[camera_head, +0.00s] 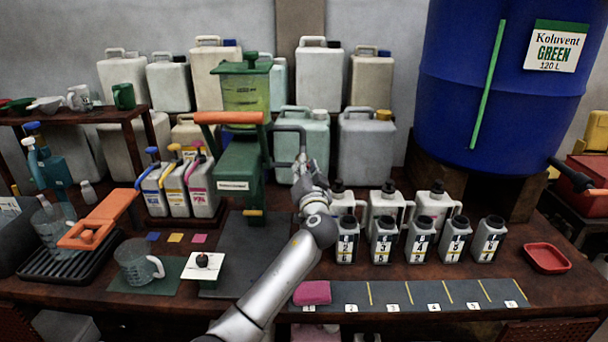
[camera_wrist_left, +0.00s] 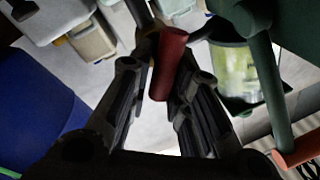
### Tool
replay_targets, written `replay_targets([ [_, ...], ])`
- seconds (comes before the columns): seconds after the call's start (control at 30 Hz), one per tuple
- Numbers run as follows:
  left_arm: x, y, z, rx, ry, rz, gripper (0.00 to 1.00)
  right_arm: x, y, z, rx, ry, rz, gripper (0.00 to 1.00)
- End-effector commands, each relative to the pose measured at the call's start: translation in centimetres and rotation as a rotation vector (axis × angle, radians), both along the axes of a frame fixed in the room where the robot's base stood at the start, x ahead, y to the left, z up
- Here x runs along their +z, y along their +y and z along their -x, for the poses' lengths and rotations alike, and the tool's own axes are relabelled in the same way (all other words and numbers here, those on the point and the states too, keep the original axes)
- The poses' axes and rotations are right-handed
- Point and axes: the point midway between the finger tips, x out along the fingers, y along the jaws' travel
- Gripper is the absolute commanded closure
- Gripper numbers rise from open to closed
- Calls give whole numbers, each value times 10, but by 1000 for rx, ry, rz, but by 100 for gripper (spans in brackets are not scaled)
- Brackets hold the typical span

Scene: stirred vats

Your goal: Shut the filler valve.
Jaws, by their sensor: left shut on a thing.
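The green filler (camera_head: 240,165) stands mid-table, with a clear green hopper (camera_head: 245,92) on top and an orange bar (camera_head: 228,118) across it. A dark bent pipe (camera_head: 290,130) comes out on its right side. My left gripper (camera_head: 302,168) is at that pipe, right of the filler. In the left wrist view a red valve handle (camera_wrist_left: 168,63) lies between the fingers of my left gripper (camera_wrist_left: 165,85), which is shut on it. In the head view the gripper hides this handle. My right gripper is not in view.
Several small labelled bottles (camera_head: 383,242) and grey jugs stand right of my left arm. A blue vat (camera_head: 500,90) stands at the back right. Three coloured-label containers (camera_head: 174,188) are left of the filler. A pink cloth (camera_head: 312,293) lies at the front.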

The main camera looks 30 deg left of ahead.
Motion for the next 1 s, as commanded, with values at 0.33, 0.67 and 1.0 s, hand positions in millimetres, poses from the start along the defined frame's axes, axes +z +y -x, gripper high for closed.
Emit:
replay_targets([
  [0.33, -3, -1, -1, 5, 173, -285, 100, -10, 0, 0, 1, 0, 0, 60],
  [0.67, -5, -3, -2, 4, 332, -545, 100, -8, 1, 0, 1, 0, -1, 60],
  [1.0, -7, -3, -3, 3, 452, -743, 100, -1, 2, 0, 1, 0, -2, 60],
])
